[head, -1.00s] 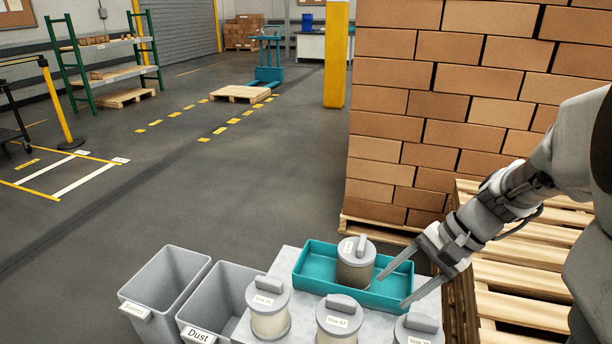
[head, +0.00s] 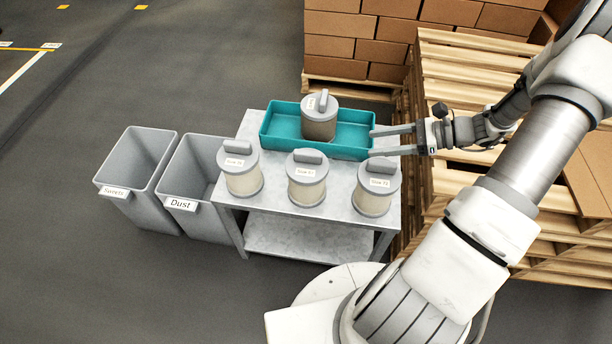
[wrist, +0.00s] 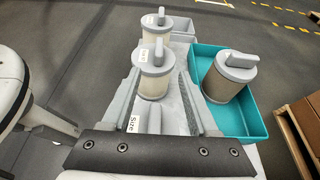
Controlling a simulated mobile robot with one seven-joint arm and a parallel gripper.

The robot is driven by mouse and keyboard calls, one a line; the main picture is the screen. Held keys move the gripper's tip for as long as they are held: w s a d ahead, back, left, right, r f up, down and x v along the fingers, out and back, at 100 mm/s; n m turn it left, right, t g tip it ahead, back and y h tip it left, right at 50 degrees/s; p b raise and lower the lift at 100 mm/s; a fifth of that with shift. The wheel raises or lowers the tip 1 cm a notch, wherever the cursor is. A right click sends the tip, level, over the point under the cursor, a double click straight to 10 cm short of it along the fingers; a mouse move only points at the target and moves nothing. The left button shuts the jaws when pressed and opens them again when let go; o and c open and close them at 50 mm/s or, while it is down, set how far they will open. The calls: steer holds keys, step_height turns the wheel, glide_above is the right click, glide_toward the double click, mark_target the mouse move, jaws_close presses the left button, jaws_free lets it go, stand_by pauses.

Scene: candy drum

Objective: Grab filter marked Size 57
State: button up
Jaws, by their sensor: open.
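The filter marked Size 57 (head: 307,180) stands upright in the middle of the front row on the metal table, a cream cylinder with a grey handled lid. Another labelled filter (head: 240,170) stands to its left and a third (head: 376,188) to its right; their numbers are hard to read. My gripper (head: 375,143) is open and empty, behind the right filter near the tray's right end, pointing left. In the wrist view the middle filter (wrist: 154,78) appears ahead between the fingers (wrist: 160,66), and the right filter (wrist: 147,122) shows nearer, partly hidden.
A teal tray (head: 275,138) at the table's back holds a browner filter (head: 319,120). Two grey bins, one marked Sweets (head: 125,165) and one marked Dust (head: 190,175), stand left of the table. Wooden pallets (head: 460,80) are close on the right. Stacked boxes (head: 355,40) stand behind.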

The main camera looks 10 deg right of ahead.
steer(key=b, duration=0.3)
glide_toward(311, 153)
steer(key=x, duration=0.4)
steer(key=b+x, duration=0.2)
steer(key=x, duration=0.3)
steer(key=shift+f+b, duration=0.15)
steer(key=shift+b, duration=0.2)
steer(key=shift+a, duration=0.15)
jaws_close()
stand_by(0.6)
